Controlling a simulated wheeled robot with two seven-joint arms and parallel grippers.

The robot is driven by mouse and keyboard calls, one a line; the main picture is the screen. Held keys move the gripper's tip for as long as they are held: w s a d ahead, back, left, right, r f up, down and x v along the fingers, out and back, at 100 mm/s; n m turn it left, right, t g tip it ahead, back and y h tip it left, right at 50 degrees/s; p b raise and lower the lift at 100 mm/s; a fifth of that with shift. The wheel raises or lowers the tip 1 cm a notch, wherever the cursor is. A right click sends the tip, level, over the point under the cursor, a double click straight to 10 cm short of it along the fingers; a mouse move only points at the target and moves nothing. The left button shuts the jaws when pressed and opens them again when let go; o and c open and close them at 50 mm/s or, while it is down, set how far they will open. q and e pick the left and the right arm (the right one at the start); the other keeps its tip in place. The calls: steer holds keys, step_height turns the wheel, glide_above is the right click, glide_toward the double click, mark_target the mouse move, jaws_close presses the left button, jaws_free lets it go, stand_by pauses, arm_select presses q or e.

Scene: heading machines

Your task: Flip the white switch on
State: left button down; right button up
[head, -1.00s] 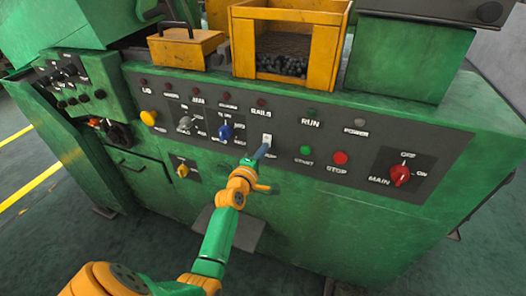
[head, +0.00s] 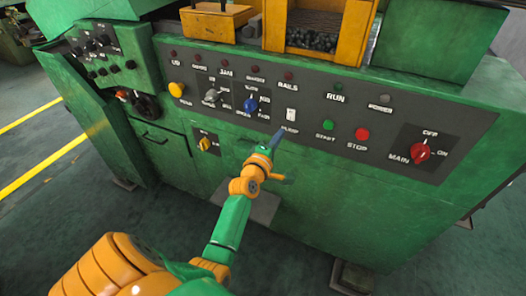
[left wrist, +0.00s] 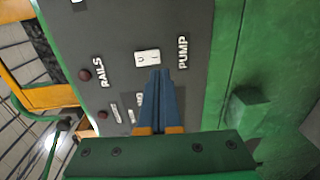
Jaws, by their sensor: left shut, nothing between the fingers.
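The white switch (head: 291,114) is a small upright rectangle on the dark control panel (head: 395,158), above the PUMP label. In the left wrist view the white switch (left wrist: 147,57) lies just beyond the fingertips, beside the PUMP lettering. My left gripper (head: 278,137) is shut and empty, its blue fingers pointing at the panel just below and left of the switch. In the left wrist view the left gripper (left wrist: 160,75) ends close to the switch; I cannot tell whether it touches the panel. My right gripper is not in view.
Near the switch are a blue knob (head: 250,104), a green START button (head: 328,125), a red STOP button (head: 362,134) and a red MAIN knob (head: 420,152). A yellow box (head: 318,22) of dark pieces stands on the machine above. Floor is clear at the lower right.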

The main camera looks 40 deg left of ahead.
arm_select(q)
steer(key=s+d+f, duration=0.1)
steer(key=s, duration=0.6)
steer(key=shift+d+f+b, duration=0.3)
steer(key=shift+d, duration=0.1)
